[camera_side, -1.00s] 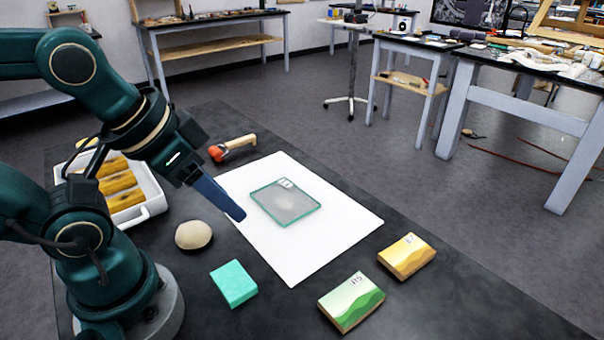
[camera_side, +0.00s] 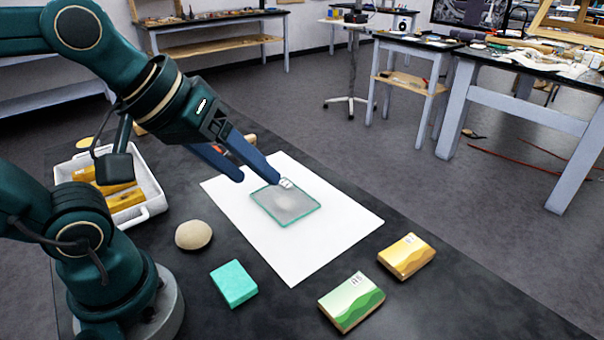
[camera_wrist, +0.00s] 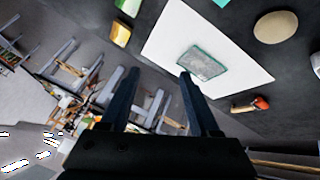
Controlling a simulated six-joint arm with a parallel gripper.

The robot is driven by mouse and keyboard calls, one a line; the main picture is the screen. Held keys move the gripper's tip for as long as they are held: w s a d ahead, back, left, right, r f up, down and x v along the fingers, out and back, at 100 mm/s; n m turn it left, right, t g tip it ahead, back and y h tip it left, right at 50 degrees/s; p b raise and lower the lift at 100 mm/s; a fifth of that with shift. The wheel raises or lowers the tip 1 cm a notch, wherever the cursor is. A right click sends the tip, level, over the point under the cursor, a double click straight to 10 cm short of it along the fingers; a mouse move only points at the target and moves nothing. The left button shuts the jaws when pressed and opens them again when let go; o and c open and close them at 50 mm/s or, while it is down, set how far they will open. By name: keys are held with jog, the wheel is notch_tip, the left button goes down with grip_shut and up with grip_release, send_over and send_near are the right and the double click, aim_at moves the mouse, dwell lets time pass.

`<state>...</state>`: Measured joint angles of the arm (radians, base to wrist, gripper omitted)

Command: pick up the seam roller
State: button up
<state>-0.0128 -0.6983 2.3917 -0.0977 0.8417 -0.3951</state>
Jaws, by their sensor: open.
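The seam roller, with a red-orange head and pale wooden handle, lies on the dark table. In the side view it is mostly hidden behind my gripper, with only bits of its handle (camera_side: 250,138) and head showing. In the wrist view the seam roller (camera_wrist: 250,105) lies whole, right of my fingers, beside the white sheet. My gripper (camera_side: 258,180) is open and empty, its two blue fingers apart above the sheet's upper part, near the glass plate. It also shows in the wrist view (camera_wrist: 159,73), with the roller outside the fingers.
A green-edged glass plate (camera_side: 286,204) lies on the white sheet (camera_side: 335,240). A beige rounded object (camera_side: 193,235), a teal block (camera_side: 233,284), a green block (camera_side: 351,302) and a yellow block (camera_side: 406,256) lie around it. A white bin (camera_side: 155,200) holds yellow pieces.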

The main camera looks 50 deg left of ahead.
jog(key=w+a+r+n+t, duration=0.1)
jog(key=w+a+r+n, duration=0.1)
jog(key=w+n, duration=0.3)
jog(key=w+a+r+n, duration=0.2)
jog(key=w+n, duration=0.3)
jog(key=w, duration=0.1)
jog(key=w+a+f+n+y, duration=0.1)
jog(key=w+a+n, duration=0.3)
jog(key=a+n, duration=0.25)
jog(key=w+a+f+n, duration=0.1)
jog(key=w+a+n, duration=0.35)
jog(key=a, duration=0.25)
jog(key=s+a+f+n, duration=0.2)
jog(key=a+f+n, duration=0.1)
jog(key=a+f, duration=0.2)
jog(key=s+a+f+n+g+y, duration=0.1)
jog(key=s+a+f+n, duration=0.1)
jog(key=a+f, duration=0.3)
jog(key=s+a+f+n, duration=0.2)
jog(key=a+f+n, duration=0.3)
jog(key=a, duration=0.5)
jog(key=shift+a+f+g+y, duration=0.3)
jog(key=shift+a+f+g, duration=0.1)
jog(key=shift+f, duration=0.1)
jog(key=shift+x, duration=2.35)
jog(key=shift+w, duration=0.1)
